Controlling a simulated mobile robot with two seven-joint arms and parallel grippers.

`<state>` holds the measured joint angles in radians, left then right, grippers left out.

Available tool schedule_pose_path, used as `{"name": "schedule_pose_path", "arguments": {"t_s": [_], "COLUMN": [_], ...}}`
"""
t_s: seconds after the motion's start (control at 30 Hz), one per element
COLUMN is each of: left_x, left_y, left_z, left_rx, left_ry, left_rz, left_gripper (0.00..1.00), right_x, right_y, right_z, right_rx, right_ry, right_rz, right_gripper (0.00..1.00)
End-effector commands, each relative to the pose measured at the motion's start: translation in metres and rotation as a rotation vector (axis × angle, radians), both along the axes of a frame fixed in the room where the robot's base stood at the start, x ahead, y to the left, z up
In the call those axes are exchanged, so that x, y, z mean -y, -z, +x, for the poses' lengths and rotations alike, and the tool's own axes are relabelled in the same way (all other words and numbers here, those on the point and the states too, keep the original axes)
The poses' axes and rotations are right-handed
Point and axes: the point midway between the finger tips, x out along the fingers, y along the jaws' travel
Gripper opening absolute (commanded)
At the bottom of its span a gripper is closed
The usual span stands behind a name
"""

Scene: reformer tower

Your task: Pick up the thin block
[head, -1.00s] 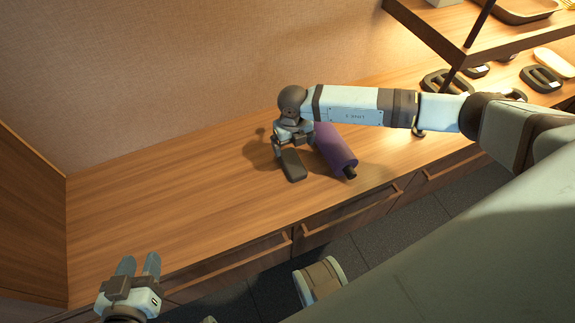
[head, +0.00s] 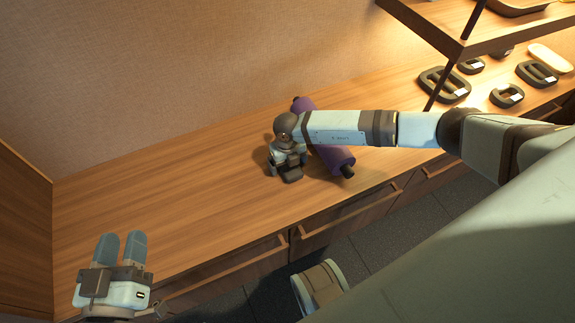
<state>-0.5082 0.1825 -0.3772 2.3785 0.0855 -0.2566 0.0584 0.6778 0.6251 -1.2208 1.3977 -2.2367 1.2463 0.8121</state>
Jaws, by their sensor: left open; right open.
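The thin block, a small dark grey piece (head: 292,175), lies on the wooden counter just left of the purple roller. Most of it is hidden under my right gripper. My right gripper (head: 287,167) points down over the block with its fingers low, close to the counter. It is open, and I cannot tell whether its fingers touch the block.
A purple roller with dark ends (head: 338,159) lies beside my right gripper, partly under my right arm. Several dark weight plates (head: 444,85) lie to the right under a wooden shelf (head: 440,32). The left part of the counter (head: 170,185) is clear.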

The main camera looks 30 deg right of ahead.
Motion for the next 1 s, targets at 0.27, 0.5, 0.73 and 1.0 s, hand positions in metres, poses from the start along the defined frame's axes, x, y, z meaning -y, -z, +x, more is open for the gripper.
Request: {"name": "schedule_pose_path", "arguments": {"t_s": [0.27, 0.5, 0.73, 1.0], "left_x": [0.000, 0.000, -0.001, -0.010], "left_y": [0.000, 0.001, -0.001, 0.024], "left_z": [0.000, 0.000, 0.000, -0.002], "left_rx": [-0.002, -0.003, -0.006, -0.120], "left_ry": [-0.001, 0.000, -0.002, -0.026], "left_rz": [0.001, 0.001, 0.006, 0.071], "left_gripper": [0.43, 0.43, 0.43, 0.43], "right_x": [0.000, 0.000, 0.000, 0.000], "right_y": [-0.001, -0.001, -0.007, -0.051], "right_z": [0.000, 0.000, 0.000, 0.001], "right_rx": [0.000, 0.000, 0.001, 0.003], "right_ry": [0.000, 0.000, 0.000, -0.001], "right_rz": [0.000, 0.000, 0.000, 0.001], "right_gripper": [0.55, 0.41, 0.41, 0.41]}}
